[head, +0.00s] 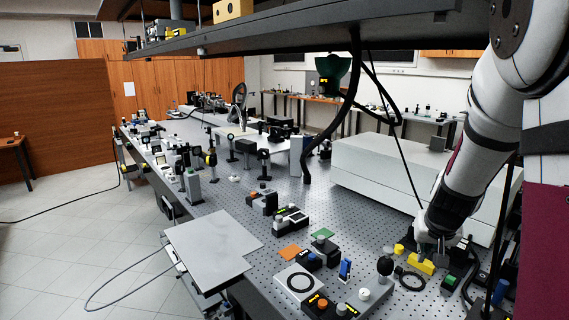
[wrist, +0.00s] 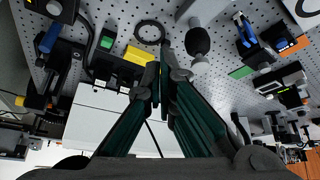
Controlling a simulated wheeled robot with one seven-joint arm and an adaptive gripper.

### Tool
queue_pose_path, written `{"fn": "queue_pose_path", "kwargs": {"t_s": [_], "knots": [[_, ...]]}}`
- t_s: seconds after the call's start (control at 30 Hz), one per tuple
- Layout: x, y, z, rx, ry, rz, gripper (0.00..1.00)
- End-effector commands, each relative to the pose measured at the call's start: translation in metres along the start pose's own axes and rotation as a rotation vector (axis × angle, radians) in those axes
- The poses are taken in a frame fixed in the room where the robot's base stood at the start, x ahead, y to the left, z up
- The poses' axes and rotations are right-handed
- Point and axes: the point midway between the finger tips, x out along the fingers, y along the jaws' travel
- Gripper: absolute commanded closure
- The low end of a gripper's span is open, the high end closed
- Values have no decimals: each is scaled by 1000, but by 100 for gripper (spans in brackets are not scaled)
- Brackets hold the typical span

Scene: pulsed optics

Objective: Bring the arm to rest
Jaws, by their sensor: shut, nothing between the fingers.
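My gripper (wrist: 162,62) is shut with nothing between its fingers. In the wrist view its two dark fingers come together at the centre, over the perforated optical table (wrist: 235,92). In the head view my arm reaches down from the upper right, and my gripper (head: 430,245) is low over the right part of the table (head: 345,225). It appears just above or behind a yellow block (head: 421,265); I cannot tell whether they touch. The yellow block (wrist: 138,55) lies left of the fingertips in the wrist view. A black ring (wrist: 150,31) lies beyond them.
A long white box (head: 385,165) stands behind my gripper. A dark knob-topped post (head: 385,266) stands to its left, and a green-topped device (head: 452,283) to its right. A dark shelf (head: 330,30) hangs overhead with cables dropping from it. Several optics mounts crowd the table's left side.

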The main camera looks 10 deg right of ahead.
Motion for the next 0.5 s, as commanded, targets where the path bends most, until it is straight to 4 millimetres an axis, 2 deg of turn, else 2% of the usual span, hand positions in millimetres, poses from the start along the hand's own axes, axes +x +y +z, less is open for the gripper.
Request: {"fn": "queue_pose_path", "kwargs": {"t_s": [0.03,0.2,0.33,0.5], "knots": [[-22,-20,3,-15,2,-57,100],[-88,-74,28,-84,-17,-204,100],[-139,-102,54,-158,-27,-282,100],[-200,-120,98,-269,-31,-335,100]]}}
